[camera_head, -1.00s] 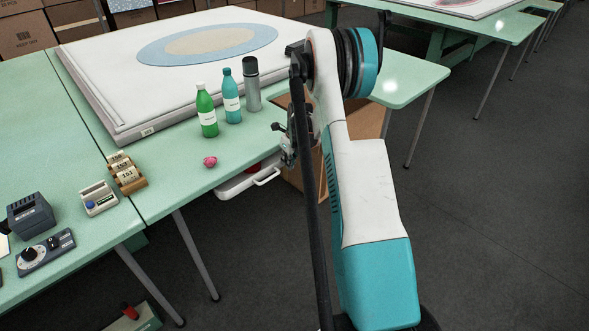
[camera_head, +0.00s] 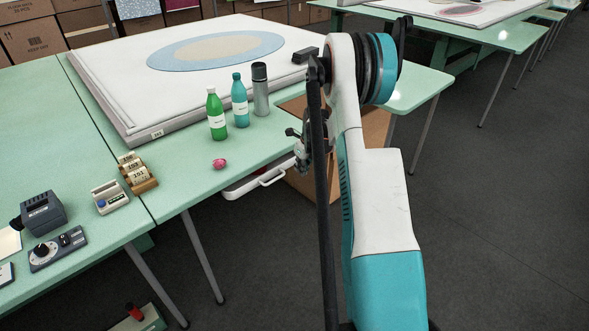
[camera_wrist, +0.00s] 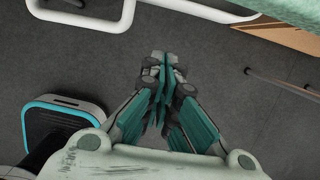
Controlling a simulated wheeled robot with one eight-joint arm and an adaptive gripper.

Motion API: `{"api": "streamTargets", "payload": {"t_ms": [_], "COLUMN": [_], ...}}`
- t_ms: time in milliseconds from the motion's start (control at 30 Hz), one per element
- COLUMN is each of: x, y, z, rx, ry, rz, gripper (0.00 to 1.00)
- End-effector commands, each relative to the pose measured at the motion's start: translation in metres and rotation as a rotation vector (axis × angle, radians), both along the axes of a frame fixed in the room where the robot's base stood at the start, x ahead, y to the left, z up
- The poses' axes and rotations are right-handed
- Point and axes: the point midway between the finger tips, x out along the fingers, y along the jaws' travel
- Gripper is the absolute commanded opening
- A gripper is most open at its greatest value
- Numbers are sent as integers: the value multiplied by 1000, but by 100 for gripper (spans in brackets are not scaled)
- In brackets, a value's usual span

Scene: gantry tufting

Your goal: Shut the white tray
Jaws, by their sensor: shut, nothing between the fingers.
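The white tray (camera_head: 250,184) hangs under the front edge of the green table as a drawer and stands partly pulled out, with its white loop handle (camera_head: 272,177) facing the floor side. In the wrist view the white handle (camera_wrist: 85,22) crosses the top left. My gripper (camera_head: 302,152) is beside the table's front edge, to the right of the tray handle in the head view, partly hidden by my arm. In the wrist view my gripper (camera_wrist: 162,68) is shut and empty, its fingertips over bare floor and apart from the handle.
A green bottle (camera_head: 216,115), a teal bottle (camera_head: 239,101), a grey flask (camera_head: 260,90) and a pink ball-like item (camera_head: 219,164) stand on the table above the tray. A cardboard box (camera_head: 299,185) is under the table. Open floor lies to the right.

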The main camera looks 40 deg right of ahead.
Motion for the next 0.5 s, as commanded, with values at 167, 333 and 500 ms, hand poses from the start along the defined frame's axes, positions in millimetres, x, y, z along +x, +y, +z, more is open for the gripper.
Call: {"api": "streamTargets", "payload": {"t_ms": [167, 333, 500], "x": [-9, -16, -19], "y": [1, 1, 1], "z": [48, 74, 87], "rx": [1, 1, 0], "ry": [-1, -1, -2], "rz": [1, 2, 3], "gripper": [0, 0, 0]}}
